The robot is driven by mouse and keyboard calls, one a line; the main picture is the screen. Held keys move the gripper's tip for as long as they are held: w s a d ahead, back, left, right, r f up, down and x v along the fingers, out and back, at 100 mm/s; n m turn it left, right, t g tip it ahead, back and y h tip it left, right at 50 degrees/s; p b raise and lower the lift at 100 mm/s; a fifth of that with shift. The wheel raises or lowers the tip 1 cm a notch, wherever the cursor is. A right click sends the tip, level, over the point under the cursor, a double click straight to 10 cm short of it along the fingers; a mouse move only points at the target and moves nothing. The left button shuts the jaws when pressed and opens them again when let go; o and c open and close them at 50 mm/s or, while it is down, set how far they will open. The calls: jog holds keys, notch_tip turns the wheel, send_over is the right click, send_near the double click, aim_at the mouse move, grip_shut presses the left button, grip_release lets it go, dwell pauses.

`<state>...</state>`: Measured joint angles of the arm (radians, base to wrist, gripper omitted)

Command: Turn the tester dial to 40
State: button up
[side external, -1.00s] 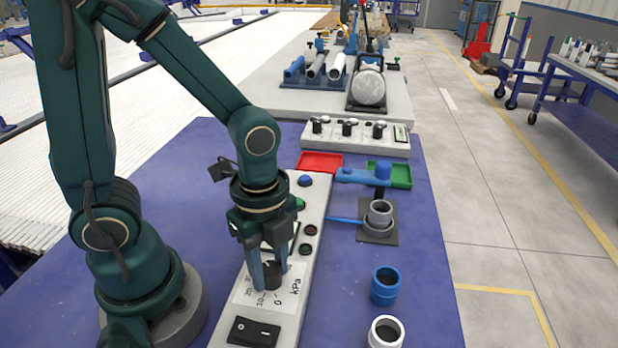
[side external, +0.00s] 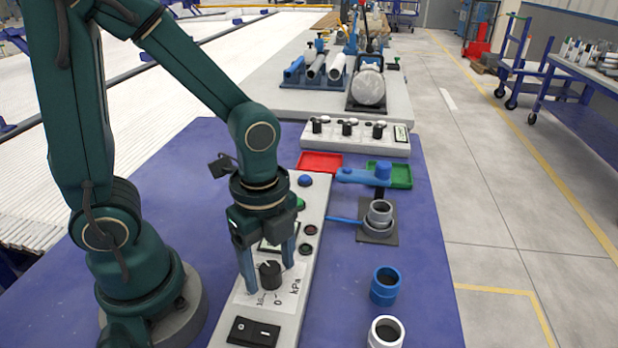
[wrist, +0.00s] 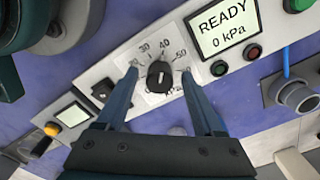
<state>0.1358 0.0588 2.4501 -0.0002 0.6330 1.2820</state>
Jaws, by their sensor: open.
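The black tester dial (side external: 270,275) sits on a white scale plate marked in kPa, on the long tester panel. In the wrist view the dial (wrist: 160,77) is seen from above, with 30, 40 and 50 readable around it. In the wrist view both blue fingers of my gripper (wrist: 160,84) stand apart. The tester display (wrist: 223,30) reads READY, 0 kPa.
A black rocker switch (side external: 253,332) lies on the panel in front of the dial. Round buttons (side external: 306,249) sit beside the display. A pipe fixture (side external: 378,220) stands further back.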

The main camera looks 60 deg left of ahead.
aim_at(269, 267)
jog(key=shift+r, duration=2.35)
jog(key=shift+w+a+r, duration=0.1)
jog(key=shift+w+r, duration=0.05)
jog(key=shift+r, duration=0.2)
jog(key=shift+w+a+r+n+t, duration=0.1)
jog(key=shift+a+r+n+t, duration=0.1)
jog(key=shift+r+n+t, duration=0.35)
jog(key=shift+w+a+r+n+t, duration=0.15)
jog(key=shift+r+n+t, duration=0.2)
jog(key=shift+r+t, duration=0.3)
jog(key=r+n+t, duration=0.1)
jog(key=n, duration=0.3)
jog(key=s+a+r+n+t, duration=0.1)
jog(key=n, duration=0.4)
jog(key=r+n+t, duration=0.1)
jog(key=n, duration=0.4)
jog(key=shift+s+a+r, duration=0.15)
jog(key=shift+a+r, duration=0.05)
jog(key=shift+r, duration=0.05)
jog(key=shift+n, duration=0.3)
